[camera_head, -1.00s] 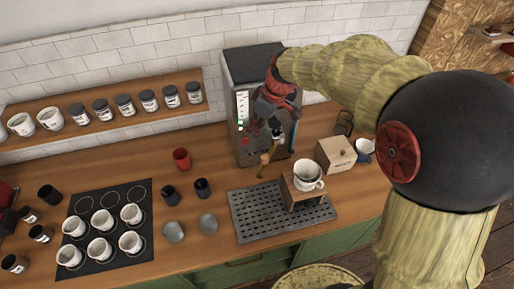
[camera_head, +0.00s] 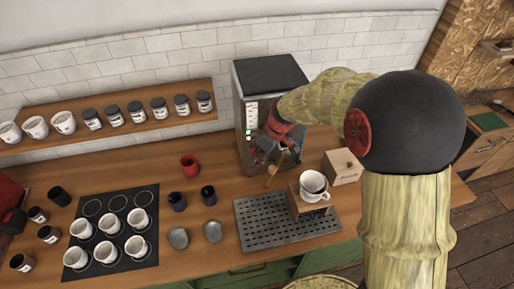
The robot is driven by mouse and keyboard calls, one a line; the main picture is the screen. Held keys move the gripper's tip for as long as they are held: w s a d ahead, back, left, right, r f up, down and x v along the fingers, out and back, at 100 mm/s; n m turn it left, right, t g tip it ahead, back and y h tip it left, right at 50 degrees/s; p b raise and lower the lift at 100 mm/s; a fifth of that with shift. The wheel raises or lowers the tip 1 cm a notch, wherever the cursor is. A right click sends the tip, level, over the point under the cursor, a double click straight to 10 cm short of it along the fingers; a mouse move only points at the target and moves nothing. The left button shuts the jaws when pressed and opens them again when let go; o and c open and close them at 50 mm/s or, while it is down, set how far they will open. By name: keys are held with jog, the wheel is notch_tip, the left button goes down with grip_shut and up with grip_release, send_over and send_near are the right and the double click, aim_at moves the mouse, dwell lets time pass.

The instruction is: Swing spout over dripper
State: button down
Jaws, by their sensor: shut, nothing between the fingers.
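The white dripper (camera_head: 313,183) sits upright on a small wooden stand (camera_head: 309,205) at the right end of the drip tray. The tall steel and black machine (camera_head: 268,80) stands behind the tray. A brass-coloured piece, apparently the spout (camera_head: 270,178), projects from the machine's lower front, to the left of the dripper and apart from it. My gripper (camera_head: 281,160) is shut and empty, in front of the machine and close to the spout. Its fingertips are small and dark here, and I cannot tell whether they touch the spout. My arm hides part of the machine's right side.
The slotted drip tray (camera_head: 262,228) is clear left of the stand. A wooden box (camera_head: 343,167) stands right of the machine. Dark cups (camera_head: 177,201) and a red cup (camera_head: 189,165) stand to the left, with several white cups on a black mat (camera_head: 142,200).

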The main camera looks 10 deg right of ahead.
jog(key=shift+s+d, duration=0.85)
jog(key=shift+s+r, duration=0.1)
